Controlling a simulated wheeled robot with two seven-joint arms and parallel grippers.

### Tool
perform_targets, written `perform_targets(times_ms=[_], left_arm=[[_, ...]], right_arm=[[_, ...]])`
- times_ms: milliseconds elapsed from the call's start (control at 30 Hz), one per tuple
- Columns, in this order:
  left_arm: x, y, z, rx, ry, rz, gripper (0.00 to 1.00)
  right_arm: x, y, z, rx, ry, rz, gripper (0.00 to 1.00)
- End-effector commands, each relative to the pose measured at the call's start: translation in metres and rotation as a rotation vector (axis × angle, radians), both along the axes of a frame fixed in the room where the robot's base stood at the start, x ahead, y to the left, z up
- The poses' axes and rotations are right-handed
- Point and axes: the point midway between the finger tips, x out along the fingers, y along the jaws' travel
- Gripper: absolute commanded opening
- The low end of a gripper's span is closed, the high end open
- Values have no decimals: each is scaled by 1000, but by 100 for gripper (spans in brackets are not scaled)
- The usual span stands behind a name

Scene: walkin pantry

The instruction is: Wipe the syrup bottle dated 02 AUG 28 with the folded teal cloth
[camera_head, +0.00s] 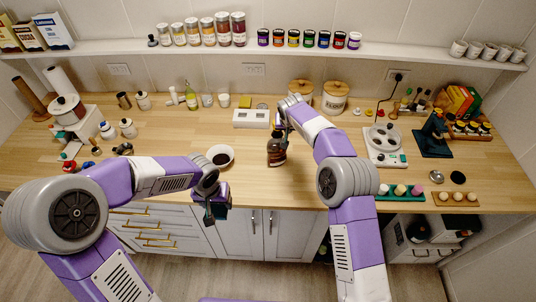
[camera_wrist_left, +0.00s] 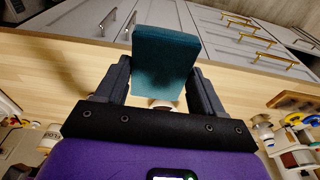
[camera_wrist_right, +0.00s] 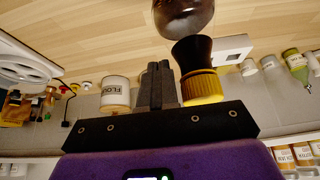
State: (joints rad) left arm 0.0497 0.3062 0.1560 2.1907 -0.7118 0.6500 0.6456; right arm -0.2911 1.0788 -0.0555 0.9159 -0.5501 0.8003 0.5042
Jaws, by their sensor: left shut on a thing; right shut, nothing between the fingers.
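The folded teal cloth (camera_wrist_left: 165,60) is a thick block held between the fingers of my left gripper (camera_wrist_left: 163,88). In the head view this gripper (camera_head: 214,207) hangs at the counter's front edge, fingers down. A dark brown bottle (camera_head: 276,150) stands upright on the counter near the middle. My right gripper (camera_head: 281,120) is at the bottle's top. In the right wrist view its fingers (camera_wrist_right: 157,84) are shut and empty, beside the bottle's ribbed yellow cap (camera_wrist_right: 203,88) and dark neck. I cannot tell whether they touch. No date is readable on the bottle.
A white bowl (camera_head: 221,156) with dark contents sits left of the bottle. A white box (camera_head: 251,118) and two lidded canisters (camera_head: 334,98) stand behind. A white scale-like device (camera_head: 384,146) is at right. The counter's front middle is mostly clear.

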Motion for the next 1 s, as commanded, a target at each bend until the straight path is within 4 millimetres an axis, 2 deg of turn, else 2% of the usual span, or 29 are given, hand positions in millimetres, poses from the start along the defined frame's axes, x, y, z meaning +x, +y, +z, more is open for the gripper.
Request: perform_targets(times_ms=[167,367,600,767,867,1000], left_arm=[[1,0,-2,6,3,-8,44],[11,-3,-23,107,39,-132,44],[46,-10,-60,441,83,-416,44],[76,-23,-74,719,61,-591,44],[95,-38,-79,898,17,-697,44],[123,-68,-82,1146,-94,-843,44]], right_arm=[[0,0,0,0,0,0,0],[0,0,0,0,0,0,0],[0,0,0,0,0,0,0],[0,0,0,0,0,0,0],[0,0,0,0,0,0,0],[0,0,0,0,0,0,0]])
